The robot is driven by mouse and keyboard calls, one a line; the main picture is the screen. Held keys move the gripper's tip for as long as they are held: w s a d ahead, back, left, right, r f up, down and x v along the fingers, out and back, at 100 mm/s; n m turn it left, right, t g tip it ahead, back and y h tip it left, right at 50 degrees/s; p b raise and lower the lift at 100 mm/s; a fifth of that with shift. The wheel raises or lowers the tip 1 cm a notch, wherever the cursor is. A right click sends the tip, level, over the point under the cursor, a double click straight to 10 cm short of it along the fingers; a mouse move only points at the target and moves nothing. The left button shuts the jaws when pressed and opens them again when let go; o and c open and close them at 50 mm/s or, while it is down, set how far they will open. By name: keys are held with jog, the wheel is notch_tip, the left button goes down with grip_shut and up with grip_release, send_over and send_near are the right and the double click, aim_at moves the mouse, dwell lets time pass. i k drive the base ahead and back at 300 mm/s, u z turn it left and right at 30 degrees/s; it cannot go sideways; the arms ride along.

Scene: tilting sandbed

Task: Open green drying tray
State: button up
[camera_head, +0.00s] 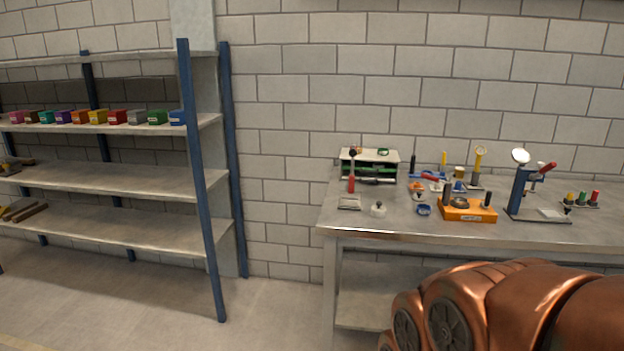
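A small pale cabinet (347,157) stands at the back left of the metal workbench, with a dark front. A green tray-like part (383,169) shows inside its front, low under the top. At this size I cannot tell whether it is open or shut. A red-handled tool (351,184) stands upright in front of the cabinet's left side and hides part of it. My copper-coloured arm shows at the bottom right, well in front of the cabinet. My gripper is not in view.
The workbench (350,219) also holds an orange block (467,212), a blue press-like stand (519,190), a small blue-rimmed dish (424,210) and several small tools. A blue-posted shelf rack (198,180) with several coloured bins stands left. Open floor (270,315) lies between rack and bench.

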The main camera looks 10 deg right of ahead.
aim_at(364, 166)
jog(key=u, duration=0.1)
jog(key=i, duration=1)
jog(key=z, duration=0.8)
